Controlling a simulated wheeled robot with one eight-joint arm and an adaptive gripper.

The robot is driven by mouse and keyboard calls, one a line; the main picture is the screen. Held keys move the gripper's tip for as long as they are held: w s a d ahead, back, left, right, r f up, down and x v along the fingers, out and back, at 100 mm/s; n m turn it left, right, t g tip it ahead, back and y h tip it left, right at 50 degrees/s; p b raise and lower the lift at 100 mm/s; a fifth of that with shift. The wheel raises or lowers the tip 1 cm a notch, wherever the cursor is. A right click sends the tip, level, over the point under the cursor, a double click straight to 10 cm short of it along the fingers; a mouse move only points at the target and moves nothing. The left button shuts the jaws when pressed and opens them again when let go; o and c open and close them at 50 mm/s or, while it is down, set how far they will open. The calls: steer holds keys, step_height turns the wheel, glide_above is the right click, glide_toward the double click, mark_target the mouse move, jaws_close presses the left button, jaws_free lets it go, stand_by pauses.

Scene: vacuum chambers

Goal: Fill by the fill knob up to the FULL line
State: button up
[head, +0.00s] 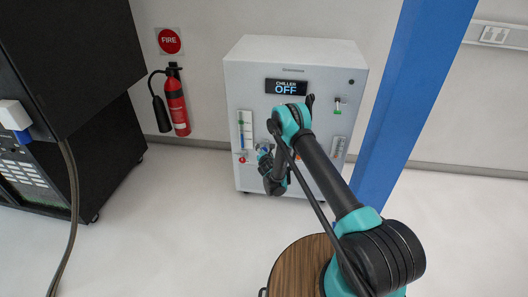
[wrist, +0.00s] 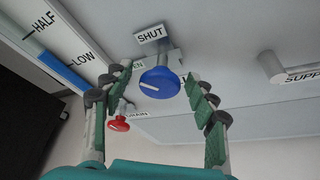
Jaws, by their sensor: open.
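The fill knob (wrist: 159,84), round and blue with a white pointer line, is on the chiller front. A SHUT label (wrist: 150,35) is beside it and another label is partly hidden behind it. My gripper (wrist: 158,78) is open, its two green-padded fingers on either side of the knob, with no clear contact. In the head view the gauge (head: 245,130) is left on the chiller (head: 240,80), whose display reads OFF.
A red drain knob (wrist: 120,118) is close to the left finger. A supply pipe (wrist: 275,66) sticks out at right. In the head view a fire extinguisher (head: 176,102) is left of the chiller, and a blue post (head: 405,100) stands at right.

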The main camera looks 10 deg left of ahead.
step_height(320, 180, up, 10)
stand_by(0.6)
